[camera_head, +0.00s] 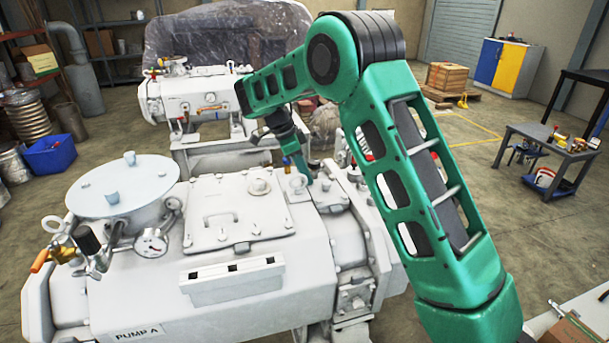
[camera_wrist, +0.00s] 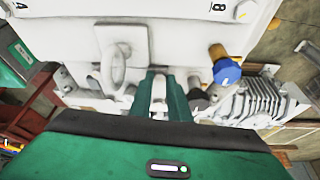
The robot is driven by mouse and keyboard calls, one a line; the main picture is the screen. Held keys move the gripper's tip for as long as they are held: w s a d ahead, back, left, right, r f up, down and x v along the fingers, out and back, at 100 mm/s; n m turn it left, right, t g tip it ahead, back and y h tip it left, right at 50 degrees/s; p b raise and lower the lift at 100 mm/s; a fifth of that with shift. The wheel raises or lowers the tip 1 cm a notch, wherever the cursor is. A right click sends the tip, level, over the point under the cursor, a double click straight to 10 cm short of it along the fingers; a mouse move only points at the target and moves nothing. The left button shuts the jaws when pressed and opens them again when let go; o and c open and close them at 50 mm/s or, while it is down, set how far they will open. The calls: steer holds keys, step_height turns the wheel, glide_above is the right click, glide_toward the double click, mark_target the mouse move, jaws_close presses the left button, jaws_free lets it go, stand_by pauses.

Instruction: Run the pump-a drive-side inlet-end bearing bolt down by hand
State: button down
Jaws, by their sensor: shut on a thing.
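Pump A (camera_head: 110,290) is a large white machine filling the lower left of the head view, with a "PUMP A" label on its front. My gripper (camera_wrist: 160,88) points at the pump's top at its right end, beside a lifting eye (camera_wrist: 114,72) and a blue-capped brass fitting (camera_wrist: 226,72). Its two green fingers are close together in the wrist view. They are shut on a small pale piece (camera_wrist: 158,90), which looks like the bearing bolt. The fingers cover most of it, so its thread and seat are hidden. In the head view my arm partly hides this end.
A flat cover with a handle (camera_head: 222,218) and a round lid (camera_head: 122,185) rise on the pump's top. A second white pump (camera_head: 190,95) is behind. A grey table (camera_head: 553,145) stands at right, with open floor before it.

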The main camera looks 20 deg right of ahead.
steer(key=shift+w+a+r, duration=0.1)
steer(key=shift+w+r, duration=0.15)
steer(key=c, duration=1.7)
jaws_free()
steer(key=shift+o, duration=0.2)
steer(key=shift+f, duration=0.1)
steer(key=shift+s, duration=0.1)
steer(key=v, duration=1)
steer(key=shift+r, duration=0.3)
steer(key=shift+a, duration=0.15)
